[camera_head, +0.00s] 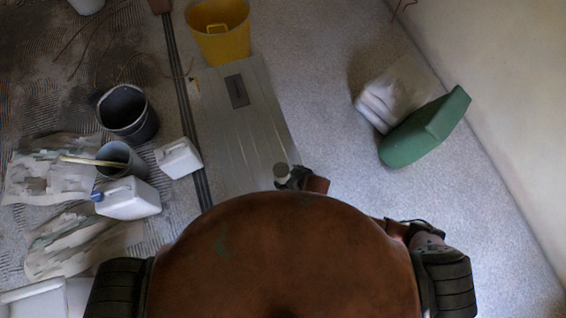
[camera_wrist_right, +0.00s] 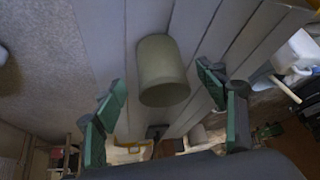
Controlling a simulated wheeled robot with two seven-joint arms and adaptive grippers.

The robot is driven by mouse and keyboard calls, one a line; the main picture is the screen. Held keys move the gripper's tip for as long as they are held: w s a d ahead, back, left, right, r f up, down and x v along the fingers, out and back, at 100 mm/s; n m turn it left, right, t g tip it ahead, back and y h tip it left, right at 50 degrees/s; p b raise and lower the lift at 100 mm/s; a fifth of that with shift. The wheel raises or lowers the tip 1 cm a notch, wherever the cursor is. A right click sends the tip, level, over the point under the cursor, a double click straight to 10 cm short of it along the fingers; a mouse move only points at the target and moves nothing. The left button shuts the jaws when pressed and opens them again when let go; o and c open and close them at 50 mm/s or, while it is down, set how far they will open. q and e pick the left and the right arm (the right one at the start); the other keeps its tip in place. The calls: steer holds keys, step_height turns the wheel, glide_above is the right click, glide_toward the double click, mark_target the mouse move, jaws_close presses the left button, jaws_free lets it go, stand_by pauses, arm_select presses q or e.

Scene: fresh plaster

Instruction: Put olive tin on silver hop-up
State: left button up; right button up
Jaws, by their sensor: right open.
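The olive tin (camera_head: 281,170) is a small drab-green cylinder. It appears to stand on the silver hop-up (camera_head: 232,140), a long grey ribbed platform, by its near right edge. In the right wrist view the tin (camera_wrist_right: 162,68) stands out against the hop-up's planks (camera_wrist_right: 105,35). My right gripper (camera_head: 290,181) is beside the tin in the head view. Its green fingers are spread on either side of the tin in the wrist view, with visible gaps, so it is open. The tin's contact with the planks is hard to see. My left gripper is out of view.
A yellow bucket (camera_head: 218,38) stands at the hop-up's far end. Dark buckets (camera_head: 127,113) and white jugs (camera_head: 128,198) crowd the left. A green block (camera_head: 424,130) and white bags (camera_head: 388,98) lie right, near the wall. Floor between hop-up and bags is clear.

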steer(key=p+v, duration=0.1)
steer(key=v, duration=0.4)
steer(key=shift+s+d+r, duration=0.15)
steer(key=shift+d+r, duration=0.05)
steer(key=shift+r, duration=0.15)
